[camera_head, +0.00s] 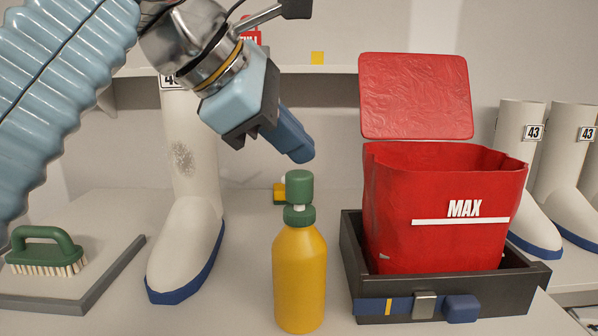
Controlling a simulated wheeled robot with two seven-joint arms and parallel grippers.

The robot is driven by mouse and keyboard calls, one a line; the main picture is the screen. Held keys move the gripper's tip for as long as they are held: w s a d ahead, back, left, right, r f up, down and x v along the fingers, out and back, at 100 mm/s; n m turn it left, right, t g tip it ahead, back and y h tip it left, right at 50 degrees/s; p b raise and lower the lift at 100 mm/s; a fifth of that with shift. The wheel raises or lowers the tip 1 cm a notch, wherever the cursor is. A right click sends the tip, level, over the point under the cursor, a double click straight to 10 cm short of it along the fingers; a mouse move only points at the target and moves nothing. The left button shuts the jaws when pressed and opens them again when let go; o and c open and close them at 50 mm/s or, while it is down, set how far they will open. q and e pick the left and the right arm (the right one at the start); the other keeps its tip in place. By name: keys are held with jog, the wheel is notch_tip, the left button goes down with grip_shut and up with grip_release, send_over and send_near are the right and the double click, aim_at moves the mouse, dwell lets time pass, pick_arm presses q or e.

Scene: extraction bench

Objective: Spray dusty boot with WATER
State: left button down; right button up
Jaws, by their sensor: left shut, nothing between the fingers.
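A white boot (184,245) with a blue sole stands on the bench at left. A grey dusty patch (182,158) marks its shaft, and my left arm hides part of its top. A yellow spray bottle (300,275) with a green head (299,187) stands upright at the front centre. No WATER label shows on its visible side. My left gripper (299,153) is shut and empty, just above the bottle's head and apart from it, pointing down and to the right. My right gripper is not in view.
A green-handled brush (45,250) lies on a grey-edged board (95,290) at left. A dark tray (349,257) holding a red MAX bag (440,250) stands right of the bottle. Boots labelled 43 (520,150) stand at far right. A shelf (320,69) runs behind.

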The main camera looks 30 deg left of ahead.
pick_arm(q)
jog(key=shift+f+b, duration=0.4)
jog(key=shift+f, duration=0.35)
dwell(0.7)
jog(key=shift+r, duration=0.15)
jog(key=shift+r+p, duration=1)
jog(key=shift+p, duration=0.3)
